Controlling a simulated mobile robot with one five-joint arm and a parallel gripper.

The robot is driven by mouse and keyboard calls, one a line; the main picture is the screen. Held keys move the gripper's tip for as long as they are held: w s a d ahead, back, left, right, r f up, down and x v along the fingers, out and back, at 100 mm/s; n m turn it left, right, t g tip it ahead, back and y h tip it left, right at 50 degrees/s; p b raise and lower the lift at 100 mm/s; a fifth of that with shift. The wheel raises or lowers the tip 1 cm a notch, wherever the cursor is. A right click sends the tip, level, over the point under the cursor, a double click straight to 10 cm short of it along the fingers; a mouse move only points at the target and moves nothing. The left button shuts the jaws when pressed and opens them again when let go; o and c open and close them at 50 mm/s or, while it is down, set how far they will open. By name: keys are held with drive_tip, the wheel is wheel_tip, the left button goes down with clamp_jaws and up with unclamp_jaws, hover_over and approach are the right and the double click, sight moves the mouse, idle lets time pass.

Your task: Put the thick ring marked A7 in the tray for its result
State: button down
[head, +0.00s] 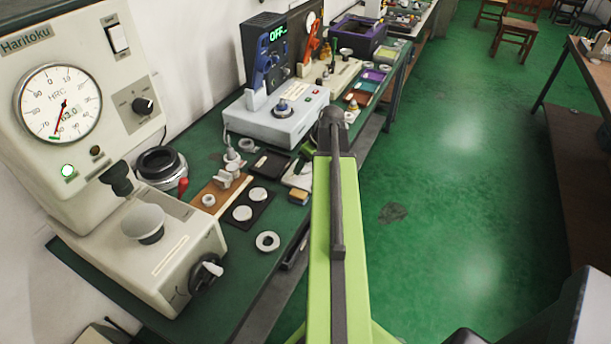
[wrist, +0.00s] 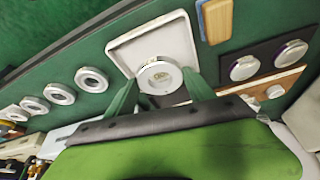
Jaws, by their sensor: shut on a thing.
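In the wrist view my gripper (wrist: 160,80) is shut on a thick pale metal ring (wrist: 158,66), held between its two green fingers. Marks on the ring are too small to read. In the head view a corner of the white tray (head: 296,180) shows beside my arm. My arm hides most of the gripper and the held ring there.
Several other rings (wrist: 91,80) lie in a row left of the tray. A black plate with two pale discs (head: 243,212) and a yellow-topped block (head: 299,196) are close by. A hardness tester (head: 150,225) stands at left, its lamp green. One ring (head: 267,241) lies near the bench edge.

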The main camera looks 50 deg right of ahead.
sight(307, 167)
wheel_tip(307, 167, down, 4)
drive_tip(key=b, duration=0.4)
drive_tip(key=shift+f, duration=0.2)
drive_tip(key=shift+r, duration=0.25)
drive_tip(key=shift+f, duration=0.15)
drive_tip(key=shift+c, duration=1.8)
unclamp_jaws()
drive_tip(key=shift+s+r+p, duration=0.15)
drive_tip(key=shift+r+p, duration=0.3)
drive_tip(key=shift+r, duration=0.1)
drive_tip(key=p+v, duration=1)
drive_tip(key=v, duration=0.1)
